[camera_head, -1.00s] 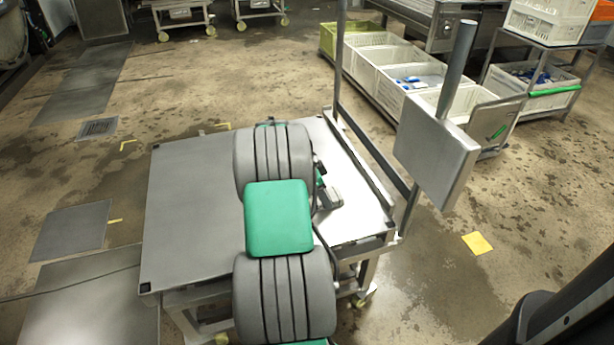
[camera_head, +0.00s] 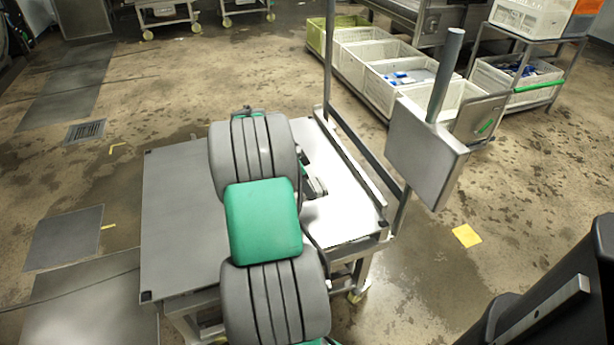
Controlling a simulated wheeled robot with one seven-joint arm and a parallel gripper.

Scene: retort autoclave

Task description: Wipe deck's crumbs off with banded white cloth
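The deck (camera_head: 180,215) is a flat grey metal table top on a wheeled frame. Its right part looks brighter under glare. My arm lies across its middle and hides a broad strip of it. Part of my gripper (camera_head: 315,181) shows just right of the arm, low over or on the deck's bright right part. Its fingertips are mostly hidden, so I cannot tell whether it is open or shut, or whether it holds anything. I cannot make out the banded white cloth or any crumbs; the arm may hide them.
A rail and upright post (camera_head: 329,60) edge the deck's right side, with a grey box panel (camera_head: 425,150) beside it. White crates (camera_head: 400,85) stand on a low rack behind, some holding blue-and-white items. A yellow floor mark (camera_head: 466,236) lies right of the deck.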

